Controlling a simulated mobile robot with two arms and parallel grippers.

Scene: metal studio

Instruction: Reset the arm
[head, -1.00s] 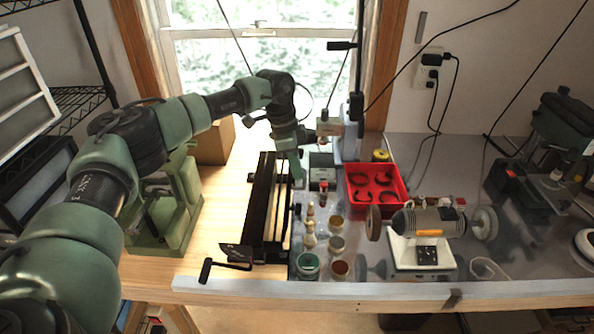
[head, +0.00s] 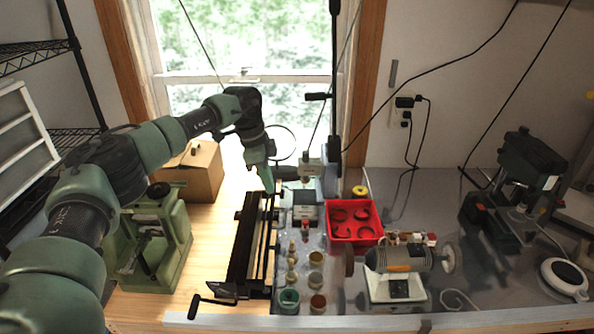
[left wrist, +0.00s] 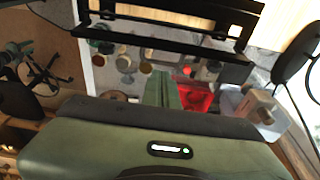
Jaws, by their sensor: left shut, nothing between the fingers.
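My left arm comes in from the left in the head view and reaches over the bench. My left gripper (head: 270,188) points down, with its fingers shut and nothing held. It is above the far end of a long black metal frame (head: 243,245). In the left wrist view the shut green fingers (left wrist: 161,90) show in front of the red tray (left wrist: 196,98), apart from it. My right gripper is not in view.
A red tray (head: 354,221) with dark curved pieces and a bench grinder (head: 397,258) stand to the right. Several small jars (head: 289,298) sit near the front edge. A green machine (head: 152,240) and a cardboard box (head: 195,172) stand left. A drill press (head: 530,165) is far right.

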